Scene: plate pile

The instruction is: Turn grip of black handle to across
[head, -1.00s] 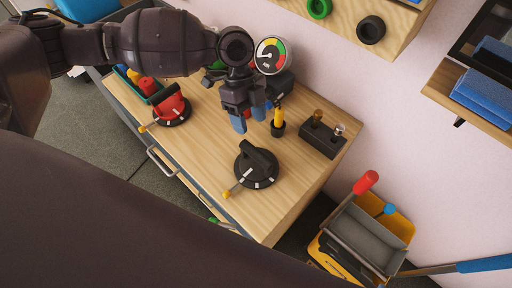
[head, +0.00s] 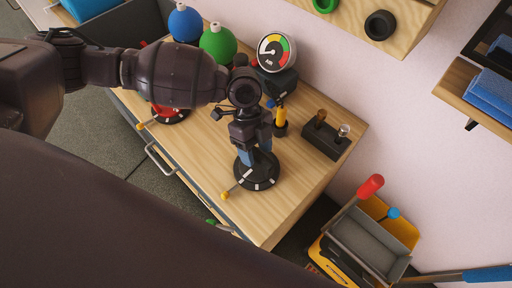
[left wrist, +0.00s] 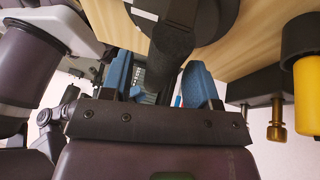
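The black handle (head: 262,183) is a round dial with white marks and a yellow-tipped pointer, on the wooden cabinet top. My left gripper (head: 257,160) is directly over it, pointing down, and hides most of its raised grip. In the left wrist view the black grip (left wrist: 172,45) lies between the two blue fingers of my left gripper (left wrist: 160,82). The fingers are apart, with a gap beside the grip on the left, so the gripper looks open around it. My right gripper is not in view.
A red handle (head: 170,115) is partly behind my left arm. A yellow-and-black post (head: 281,122), a gauge (head: 274,52) and a dark block with two knobs (head: 323,140) stand close by. A yellow cart (head: 328,258) is beyond the cabinet's right end.

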